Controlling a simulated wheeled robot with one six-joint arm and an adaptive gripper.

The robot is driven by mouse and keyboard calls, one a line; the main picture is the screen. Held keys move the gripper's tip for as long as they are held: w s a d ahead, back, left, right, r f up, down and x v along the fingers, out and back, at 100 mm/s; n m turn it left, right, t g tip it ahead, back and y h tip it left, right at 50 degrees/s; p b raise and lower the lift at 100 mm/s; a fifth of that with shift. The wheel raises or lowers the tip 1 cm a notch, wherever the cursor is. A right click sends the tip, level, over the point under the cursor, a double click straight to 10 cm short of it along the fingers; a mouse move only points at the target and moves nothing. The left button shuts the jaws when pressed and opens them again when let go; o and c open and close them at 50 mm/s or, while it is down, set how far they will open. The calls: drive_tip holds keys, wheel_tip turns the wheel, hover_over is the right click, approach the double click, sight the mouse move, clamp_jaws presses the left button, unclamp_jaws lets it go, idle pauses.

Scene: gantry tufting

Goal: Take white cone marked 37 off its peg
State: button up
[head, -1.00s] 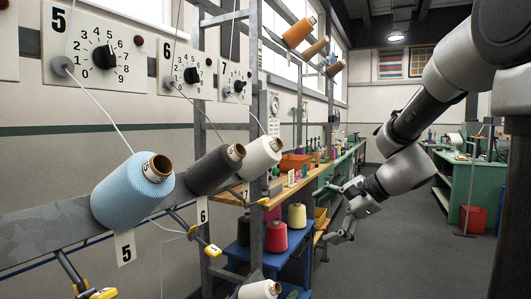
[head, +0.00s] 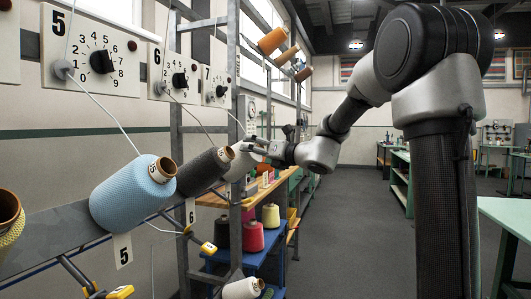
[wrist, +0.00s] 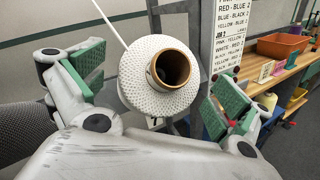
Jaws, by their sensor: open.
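A white cone (wrist: 134,84) with a brown tube end sits in the middle of the wrist view, its open end facing me. Its number cannot be read here. In the head view the white cone (head: 238,168) is at station 7, partly hidden behind the dark grey cone and my gripper. My gripper (head: 258,148) is at the tube end of this cone, open, with nothing held. In the wrist view its green-padded fingers stand to the left and right of the cone, apart from it. The peg is hidden inside the cone.
A dark grey cone (head: 200,173) and a light blue cone (head: 128,197) are on the rail to the left. A thread runs up from the white cone. A metal upright (head: 233,70) stands close by. A blue shelf (head: 262,258) with cones is below. The aisle floor is clear.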

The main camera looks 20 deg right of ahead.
drive_tip(key=shift+x, duration=1.3)
drive_tip(key=c, duration=1.5)
drive_tip(key=shift+o, duration=0.2)
drive_tip(key=shift+r, duration=0.1)
drive_tip(key=shift+s+d+r, duration=0.1)
drive_tip(key=shift+d, duration=0.05)
drive_tip(key=shift+s+d+r, duration=0.15)
drive_tip(key=shift+d+r, duration=0.1)
drive_tip(key=shift+r, duration=0.05)
